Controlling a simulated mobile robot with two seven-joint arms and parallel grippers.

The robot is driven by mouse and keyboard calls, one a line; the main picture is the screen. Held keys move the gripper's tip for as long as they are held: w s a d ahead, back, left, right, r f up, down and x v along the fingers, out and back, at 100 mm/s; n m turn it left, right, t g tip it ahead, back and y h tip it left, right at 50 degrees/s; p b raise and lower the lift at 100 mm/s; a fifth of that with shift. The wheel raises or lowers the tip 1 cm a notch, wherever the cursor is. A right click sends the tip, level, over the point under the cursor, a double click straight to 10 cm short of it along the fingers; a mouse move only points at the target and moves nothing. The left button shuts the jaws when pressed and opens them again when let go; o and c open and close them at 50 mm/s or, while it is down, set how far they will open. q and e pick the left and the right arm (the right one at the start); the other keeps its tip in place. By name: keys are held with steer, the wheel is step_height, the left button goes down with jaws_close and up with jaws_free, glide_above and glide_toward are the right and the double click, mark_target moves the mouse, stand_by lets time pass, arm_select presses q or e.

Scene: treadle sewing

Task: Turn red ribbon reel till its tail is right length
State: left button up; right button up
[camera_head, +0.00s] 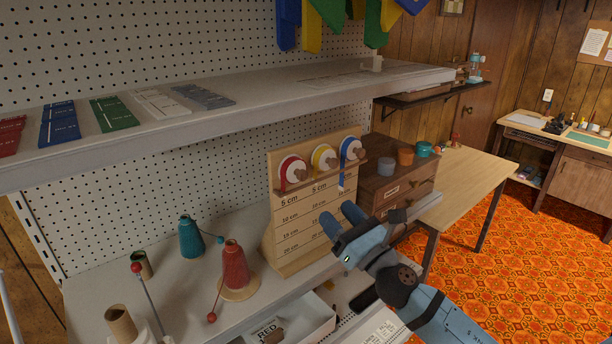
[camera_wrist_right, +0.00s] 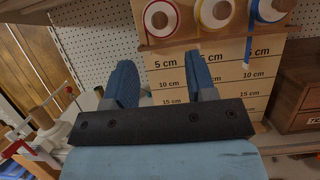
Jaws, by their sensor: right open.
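The red ribbon reel (camera_head: 293,170) sits at the left of a row on a wooden measuring board (camera_head: 286,243). It has a white face and a wooden knob, and also shows in the right wrist view (camera_wrist_right: 160,18). A short bit of red shows at its lower left; I cannot make out a longer hanging tail. The board has lines marked 5 cm, 10 cm, 15 cm and 20 cm. My right gripper (camera_head: 341,215) is open and empty, in front of the board and below the reels, apart from the red reel. My left gripper is not in view.
The yellow reel (camera_head: 323,157) and the blue reel (camera_head: 352,150) sit right of the red one; a blue tail (camera_head: 341,183) hangs down. A shelf (camera_head: 290,92) overhangs behind. A red cone (camera_head: 235,264) stands left, a wooden drawer box (camera_head: 384,183) right.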

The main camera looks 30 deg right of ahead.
mark_target(304, 177)
steer(key=p+x, duration=0.3)
steer(key=x, duration=0.6)
steer(key=shift+w+r, duration=0.15)
steer(key=shift+w, duration=0.25)
steer(key=shift+w+a, duration=0.15)
steer(key=shift+w, duration=0.3)
steer(key=c, duration=0.9)
